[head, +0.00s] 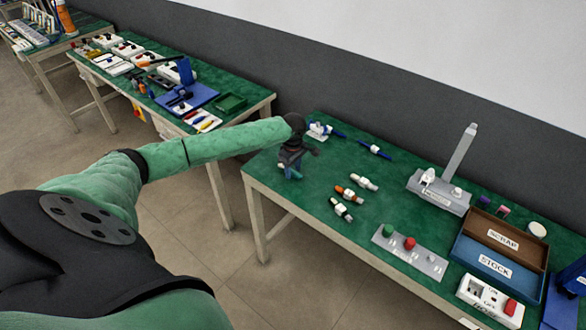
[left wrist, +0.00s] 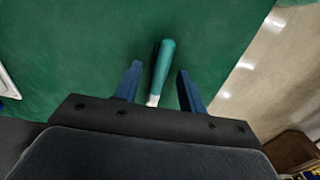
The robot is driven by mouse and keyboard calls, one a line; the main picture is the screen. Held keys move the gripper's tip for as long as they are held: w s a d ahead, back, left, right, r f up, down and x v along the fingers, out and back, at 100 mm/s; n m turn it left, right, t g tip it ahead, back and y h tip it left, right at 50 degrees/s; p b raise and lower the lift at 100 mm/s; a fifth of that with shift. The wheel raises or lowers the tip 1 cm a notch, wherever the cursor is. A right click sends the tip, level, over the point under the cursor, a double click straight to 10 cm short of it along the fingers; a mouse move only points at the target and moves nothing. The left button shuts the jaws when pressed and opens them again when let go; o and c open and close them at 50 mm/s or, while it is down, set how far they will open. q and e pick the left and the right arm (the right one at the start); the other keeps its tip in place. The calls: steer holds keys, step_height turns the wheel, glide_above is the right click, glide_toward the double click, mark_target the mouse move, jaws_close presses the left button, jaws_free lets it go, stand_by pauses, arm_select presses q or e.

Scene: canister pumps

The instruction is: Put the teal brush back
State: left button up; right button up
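The teal brush (left wrist: 163,64) lies on the green table top in the left wrist view. Its teal handle points away from the wrist, and a pale ferrule (left wrist: 153,100) shows at the near end. My left gripper (left wrist: 160,69) is open, with its two blue fingers on either side of the brush and a gap to each. In the head view my left gripper (head: 291,171) is low over the left end of the green table; the brush is mostly hidden there. My right gripper is not in view.
The green table (head: 310,215) holds several white fittings (head: 348,195), a blue-handled tool (head: 375,150), a grey lever device (head: 440,192), a button plate (head: 410,256) and a SCRAP and STOCK tray (head: 492,266). A cluttered second table (head: 245,92) stands beyond a floor gap.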

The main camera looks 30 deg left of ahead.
mark_target(293, 170)
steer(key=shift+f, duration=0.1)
arm_select(q)
steer(key=shift+r, duration=0.45)
step_height(293, 170, up, 11)
steer(key=b, duration=0.3)
steer(key=shift+r, duration=0.15)
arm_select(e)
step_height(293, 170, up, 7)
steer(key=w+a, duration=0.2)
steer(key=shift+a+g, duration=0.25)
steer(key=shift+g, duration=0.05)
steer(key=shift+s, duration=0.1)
